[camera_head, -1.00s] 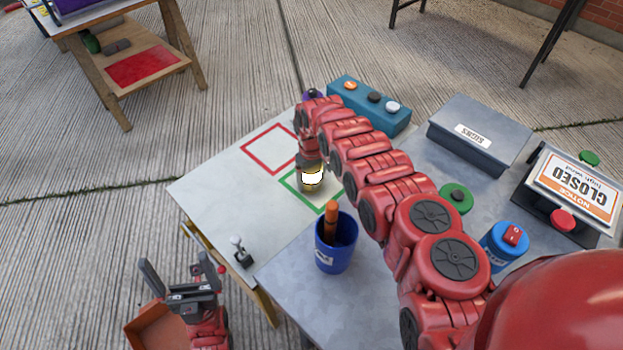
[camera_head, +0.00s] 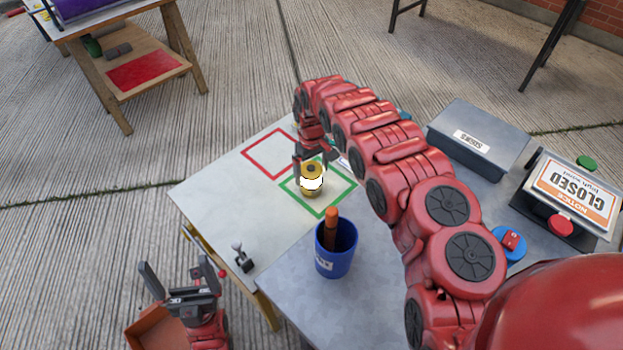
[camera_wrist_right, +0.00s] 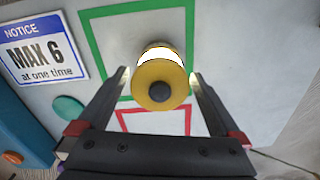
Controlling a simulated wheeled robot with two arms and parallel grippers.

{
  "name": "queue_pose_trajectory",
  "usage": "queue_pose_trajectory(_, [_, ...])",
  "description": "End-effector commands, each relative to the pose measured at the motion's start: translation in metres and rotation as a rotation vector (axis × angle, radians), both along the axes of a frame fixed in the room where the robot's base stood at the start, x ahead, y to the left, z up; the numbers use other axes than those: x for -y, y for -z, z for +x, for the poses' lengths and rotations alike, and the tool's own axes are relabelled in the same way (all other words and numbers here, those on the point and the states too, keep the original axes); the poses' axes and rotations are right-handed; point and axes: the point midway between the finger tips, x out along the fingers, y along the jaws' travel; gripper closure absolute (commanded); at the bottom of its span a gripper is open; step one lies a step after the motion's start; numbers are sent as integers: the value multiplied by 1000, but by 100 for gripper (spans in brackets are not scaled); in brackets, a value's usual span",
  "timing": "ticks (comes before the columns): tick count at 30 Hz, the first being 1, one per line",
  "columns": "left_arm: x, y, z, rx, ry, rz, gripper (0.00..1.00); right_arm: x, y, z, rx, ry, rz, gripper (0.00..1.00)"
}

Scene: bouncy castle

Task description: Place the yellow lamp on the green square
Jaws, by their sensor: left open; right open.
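The yellow lamp (camera_head: 311,171) stands upright inside the green square (camera_head: 339,203) on the white board, its middle band glowing white. In the right wrist view the lamp (camera_wrist_right: 158,72) is seen from its dark-knobbed top, with the green outline (camera_wrist_right: 95,45) around its far side. My right gripper (camera_head: 312,162) is open by the lamp's upper part, with a finger on each side and visible gaps. My left gripper (camera_head: 180,280) is open and empty at lower left, away from the board.
A red square (camera_head: 258,160) is beside the green one. A joystick (camera_head: 241,257) and a blue cup (camera_head: 336,247) with an orange-brown stick stand nearer. A grey box (camera_head: 478,140) and a closed-notice sign (camera_head: 575,190) are to the right. A notice card (camera_wrist_right: 38,50) lies near the squares.

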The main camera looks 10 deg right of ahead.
Motion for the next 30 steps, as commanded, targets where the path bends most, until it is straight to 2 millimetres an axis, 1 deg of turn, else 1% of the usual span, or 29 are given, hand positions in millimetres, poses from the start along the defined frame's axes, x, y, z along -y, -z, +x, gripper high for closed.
queue_pose_trajectory(1, [0, -1, 0, 0, 0, 0, 0, 1, -11, 0, -1, 0, -3, 0])
queue_pose_trajectory(3, [0, -1, 0, 0, 0, 0, 0, 1, -26, 1, 3, 1, -2, 0])
queue_pose_trajectory(10, [0, -1, 0, 0, 0, 0, 0, 0, -55, 0, 1, 1, -2, 0])
queue_pose_trajectory(15, [0, -1, 0, 0, 0, 0, 0, 0, -60, 0, 0, 0, 1, 0])
queue_pose_trajectory(27, [0, -1, 0, 0, 0, 0, 0, 0, -60, 0, 0, 0, 0, 0])
queue_pose_trajectory(29, [0, -3, 0, 0, 0, 0, 0, 0, -62, 0, 0, 0, 0, 0])
queue_pose_trajectory(30, [0, -8, 0, 0, 0, 0, 0, 0, -67, 0, 0, 0, 0, 0])
